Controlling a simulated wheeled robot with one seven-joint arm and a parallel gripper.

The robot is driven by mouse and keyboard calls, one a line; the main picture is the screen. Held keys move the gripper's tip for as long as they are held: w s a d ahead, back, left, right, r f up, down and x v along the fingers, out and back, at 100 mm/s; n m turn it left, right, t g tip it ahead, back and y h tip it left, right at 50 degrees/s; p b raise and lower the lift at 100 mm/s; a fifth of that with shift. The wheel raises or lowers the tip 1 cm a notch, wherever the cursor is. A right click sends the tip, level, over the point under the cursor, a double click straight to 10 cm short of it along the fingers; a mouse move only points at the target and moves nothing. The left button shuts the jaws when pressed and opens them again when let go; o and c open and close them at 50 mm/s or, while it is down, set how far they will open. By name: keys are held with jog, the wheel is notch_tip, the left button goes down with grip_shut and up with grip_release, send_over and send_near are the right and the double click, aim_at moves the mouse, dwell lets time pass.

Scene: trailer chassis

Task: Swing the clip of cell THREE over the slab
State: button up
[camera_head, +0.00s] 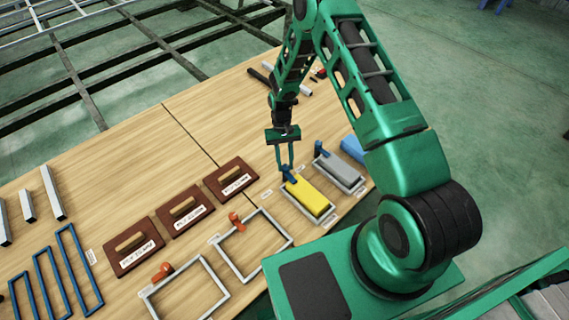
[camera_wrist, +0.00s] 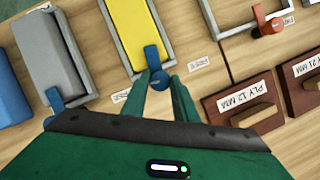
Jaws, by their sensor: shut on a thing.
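A yellow slab (camera_head: 308,197) lies in a grey frame cell; it also shows in the wrist view (camera_wrist: 128,35). A blue clip (camera_wrist: 151,58) sits at that cell's end nearest my gripper. In the wrist view the clip's arm points along the slab and overlaps its end. My gripper (camera_head: 287,167) is shut on the clip's round blue knob (camera_wrist: 158,80), with a green finger on each side in the wrist view (camera_wrist: 160,86). The small white cell labels, such as one (camera_wrist: 201,63) beside this cell, are too small to read, so I cannot confirm the cell number.
A grey slab (camera_head: 341,171) with a blue clip (camera_head: 319,148) lies beside, then a blue slab (camera_head: 354,149). Empty frames (camera_head: 246,277) with orange clips (camera_head: 236,221) lie on the other side. Brown handled boards (camera_head: 186,211) and blue frames (camera_head: 54,279) share the wooden table (camera_head: 130,150).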

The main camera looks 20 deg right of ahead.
jog(key=shift+n+h, duration=0.3)
jog(key=shift+n, duration=0.4)
jog(key=o, duration=1)
jog(key=v, duration=1)
jog(key=shift+w+r, duration=0.15)
jog(key=shift+r, duration=0.2)
